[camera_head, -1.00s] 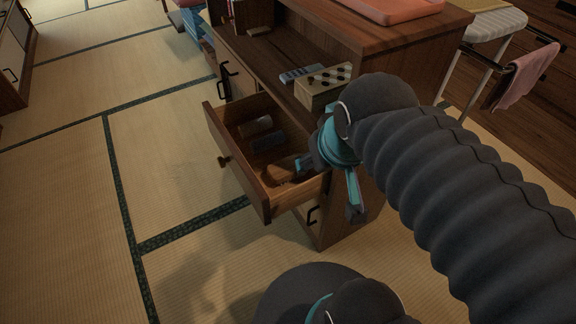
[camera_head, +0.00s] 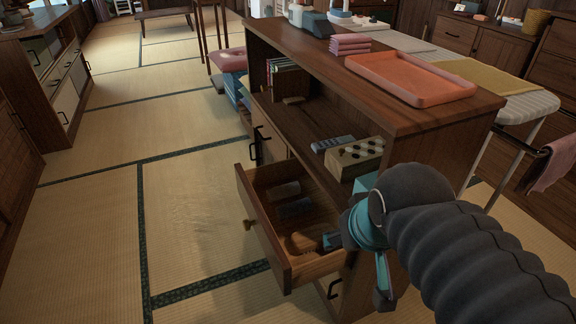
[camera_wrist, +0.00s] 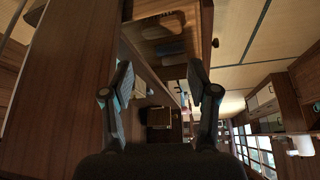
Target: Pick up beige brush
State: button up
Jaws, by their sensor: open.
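The beige brush (camera_head: 300,243) lies in the front part of the open wooden drawer (camera_head: 262,240), near the drawer's front right corner. It also shows at the top of the wrist view (camera_wrist: 166,20), past my fingertips. My gripper (camera_head: 357,266) is at the drawer's right side. One teal finger reaches over the drawer beside the brush, and the other hangs outside. In the wrist view my gripper (camera_wrist: 160,68) has its fingers spread wide with nothing between them. Touching between finger and brush cannot be told.
A beige block with dark holes (camera_head: 354,157) and a grey item (camera_head: 333,144) sit on the cabinet shelf (camera_head: 300,130). A coral tray (camera_head: 410,80) is on top. The tatami floor left of the drawer is clear.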

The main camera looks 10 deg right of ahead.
aim_at(311, 239)
jog(key=u, duration=2.1)
jog(key=k, duration=0.6)
jog(key=z, duration=1.6)
